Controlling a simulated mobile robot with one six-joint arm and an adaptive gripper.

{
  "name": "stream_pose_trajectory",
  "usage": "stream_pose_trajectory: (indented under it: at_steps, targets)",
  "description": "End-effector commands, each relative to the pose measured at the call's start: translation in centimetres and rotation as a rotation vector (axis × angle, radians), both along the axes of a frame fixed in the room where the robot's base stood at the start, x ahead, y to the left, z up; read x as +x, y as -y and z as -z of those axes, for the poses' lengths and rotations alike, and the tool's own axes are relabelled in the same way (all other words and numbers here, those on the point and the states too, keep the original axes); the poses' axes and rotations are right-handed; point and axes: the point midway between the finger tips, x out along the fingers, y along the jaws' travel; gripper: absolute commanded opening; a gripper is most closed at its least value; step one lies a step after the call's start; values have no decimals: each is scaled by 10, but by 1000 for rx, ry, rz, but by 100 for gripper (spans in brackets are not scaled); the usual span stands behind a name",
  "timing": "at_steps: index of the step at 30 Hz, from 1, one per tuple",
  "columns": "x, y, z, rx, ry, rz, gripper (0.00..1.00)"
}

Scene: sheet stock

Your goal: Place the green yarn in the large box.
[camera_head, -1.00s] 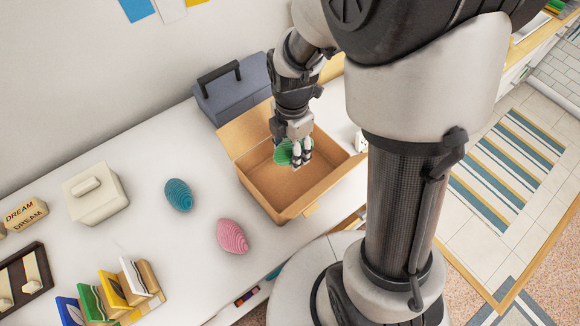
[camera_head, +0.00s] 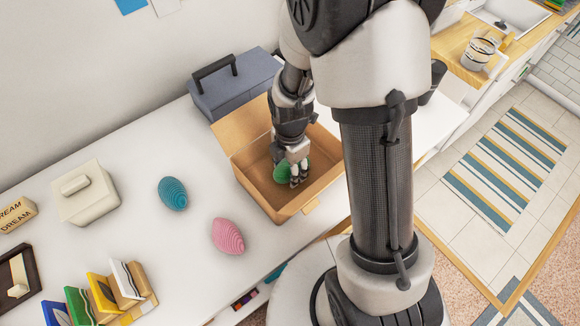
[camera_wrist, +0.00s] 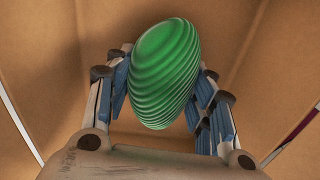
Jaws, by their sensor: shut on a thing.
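The green yarn (camera_head: 281,174) is a ridged, egg-shaped ball. It is inside the open cardboard large box (camera_head: 247,186), between the fingers of my gripper (camera_head: 298,178). In the wrist view the green yarn (camera_wrist: 165,75) stands between the two blue-padded fingers of my gripper (camera_wrist: 165,108), with the brown box walls and floor around it. My gripper is shut on the yarn and points down into the box. I cannot tell whether the yarn touches the box floor.
Blue yarn (camera_head: 173,193) and pink yarn (camera_head: 228,236) lie on the white counter left of the box. A grey-blue toolbox (camera_head: 236,88) stands behind the box. A white lidded container (camera_head: 86,193) and several small colored books (camera_head: 105,292) are farther left.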

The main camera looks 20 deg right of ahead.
Motion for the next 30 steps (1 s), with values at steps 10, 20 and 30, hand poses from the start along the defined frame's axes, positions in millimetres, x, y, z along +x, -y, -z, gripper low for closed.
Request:
stream_pose_trajectory:
  at_steps: [10,20,30]
  targets:
    - [0,0,3,0,0,0,64]
    - [0,0,3,0,0,0,70]
    - [2,0,-33,0,6,0,70]
